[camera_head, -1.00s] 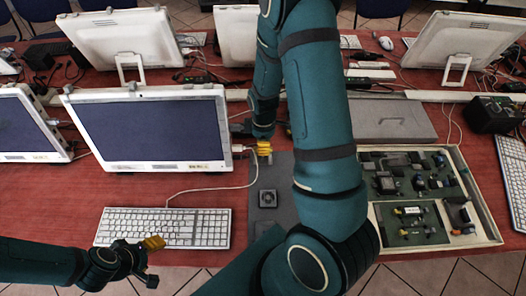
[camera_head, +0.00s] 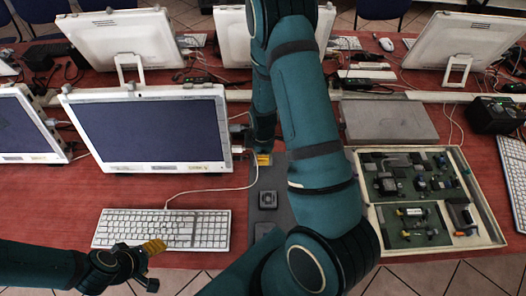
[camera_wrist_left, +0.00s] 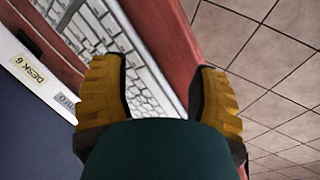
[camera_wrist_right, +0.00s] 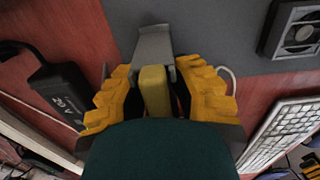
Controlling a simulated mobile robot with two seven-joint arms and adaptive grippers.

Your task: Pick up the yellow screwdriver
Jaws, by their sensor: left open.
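A yellow block-shaped handle with a wider grey piece ahead of it, apparently the yellow screwdriver (camera_wrist_right: 155,88), lies between the fingers of my right gripper (camera_wrist_right: 157,85) in the right wrist view. The fingers are close on both sides of it; whether they press on it cannot be told. In the head view my right gripper (camera_head: 263,159) is low beside the monitor at the grey mat's left edge, partly hidden by my arm, and the screwdriver cannot be made out. My left gripper (camera_head: 148,250) is open and empty over the keyboard's front edge; its spread fingers show in the left wrist view (camera_wrist_left: 160,95).
A white keyboard (camera_head: 161,229) lies before a monitor (camera_head: 150,128). A small fan (camera_head: 267,199) sits on the grey mat (camera_head: 268,181). A case of electronic parts (camera_head: 375,240) is at right, with a closed grey laptop-like slab (camera_head: 388,120) behind it.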

